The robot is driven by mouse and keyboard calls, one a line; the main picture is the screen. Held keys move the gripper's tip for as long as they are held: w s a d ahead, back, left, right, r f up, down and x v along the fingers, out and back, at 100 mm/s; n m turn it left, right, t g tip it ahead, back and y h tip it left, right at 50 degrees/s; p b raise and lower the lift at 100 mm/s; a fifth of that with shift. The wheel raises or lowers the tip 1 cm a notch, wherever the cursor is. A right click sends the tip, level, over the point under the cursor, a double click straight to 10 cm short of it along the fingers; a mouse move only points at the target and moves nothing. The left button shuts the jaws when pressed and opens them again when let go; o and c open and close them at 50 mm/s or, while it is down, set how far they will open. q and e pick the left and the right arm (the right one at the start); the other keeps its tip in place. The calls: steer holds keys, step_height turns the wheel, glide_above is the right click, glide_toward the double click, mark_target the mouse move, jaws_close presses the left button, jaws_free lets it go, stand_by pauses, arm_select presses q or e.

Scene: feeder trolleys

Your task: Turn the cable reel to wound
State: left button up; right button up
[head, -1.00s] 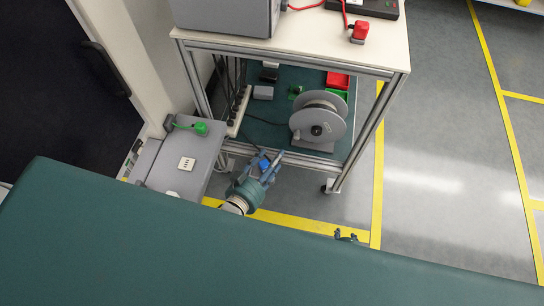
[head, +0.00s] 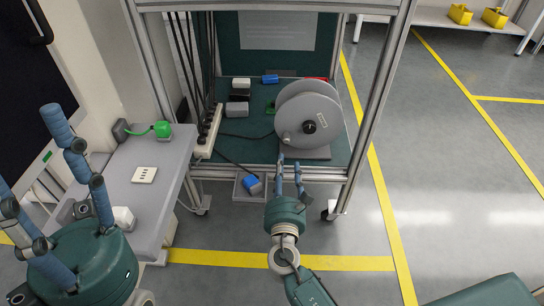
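The cable reel (head: 296,108) is a grey drum with two round flanges and a dark hub knob (head: 309,126). It stands upright on the trolley's lower shelf (head: 240,150), right of centre in the head view. My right gripper (head: 289,162) is in front of and below the reel, with its two blue fingers apart and nothing between them. Its fingertips look near the shelf's front edge; I cannot tell whether they touch anything. My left gripper (head: 28,155) is large at the left edge, fingers spread and empty, far from the reel.
Trolley posts (head: 376,105) flank the reel. A power strip (head: 208,132) with black cables stands left. A blue item (head: 252,184) sits in a small grey tray below the shelf edge. A grey side cabinet (head: 165,185) carries a green plug (head: 162,129). Floor on the right is clear.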

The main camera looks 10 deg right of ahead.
steer(key=b+x, duration=0.2)
steer(key=x, duration=0.8)
steer(key=shift+w, duration=0.3)
steer(key=shift+d, duration=0.1)
jaws_close()
